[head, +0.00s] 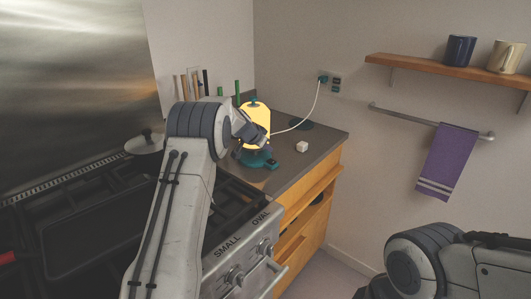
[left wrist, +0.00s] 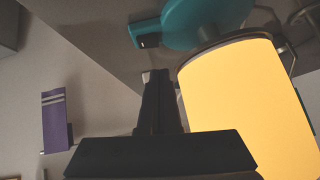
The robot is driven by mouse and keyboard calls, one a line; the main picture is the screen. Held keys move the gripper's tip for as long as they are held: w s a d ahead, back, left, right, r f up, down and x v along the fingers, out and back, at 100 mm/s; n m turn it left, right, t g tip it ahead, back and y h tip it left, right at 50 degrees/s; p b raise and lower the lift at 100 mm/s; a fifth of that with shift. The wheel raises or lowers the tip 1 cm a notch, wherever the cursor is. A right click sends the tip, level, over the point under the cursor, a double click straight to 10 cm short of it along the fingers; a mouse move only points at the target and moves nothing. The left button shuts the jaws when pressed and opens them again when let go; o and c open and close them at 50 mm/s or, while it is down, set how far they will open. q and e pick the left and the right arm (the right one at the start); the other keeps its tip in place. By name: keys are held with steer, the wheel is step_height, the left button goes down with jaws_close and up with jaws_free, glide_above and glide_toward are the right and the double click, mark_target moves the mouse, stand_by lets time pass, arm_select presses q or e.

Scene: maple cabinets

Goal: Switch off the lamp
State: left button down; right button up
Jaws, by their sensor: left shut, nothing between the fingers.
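The lamp has a glowing yellow shade (head: 257,117) and a teal base (head: 256,160), and stands on the grey counter in the head view. In the left wrist view the lit shade (left wrist: 250,110) fills the right side, with the round teal base (left wrist: 205,18) above it. A small teal block with a dark switch (left wrist: 149,40) sticks out from the base. My left gripper (head: 262,146) is in front of the lamp, partly covering it. Its fingers (left wrist: 158,74) are shut and empty, pointing toward the base beside the shade. Contact cannot be told. My right gripper is out of view.
A white cord runs from the lamp to a wall outlet (head: 330,82). The stove (head: 110,220) is at left. A purple towel (head: 448,160) and a mug shelf (head: 440,67) are on the right wall.

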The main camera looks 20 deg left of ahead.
mark_target(269, 160)
arm_select(q)
steer(key=shift+a+f, duration=0.2)
steer(key=shift+f, duration=0.75)
steer(key=shift+a+f, duration=0.15)
steer(key=shift+f, duration=0.75)
steer(key=shift+w+a+f+n+h+b, duration=0.1)
steer(key=shift+a+f+n+h+b, duration=0.3)
steer(key=shift+b, duration=0.4)
steer(key=shift+d, duration=0.25)
steer(key=shift+d+f, duration=0.1)
steer(key=shift+d, duration=0.15)
steer(key=shift+s+d+b, duration=0.35)
steer(key=shift+d+b, duration=0.2)
steer(key=shift+r, duration=0.2)
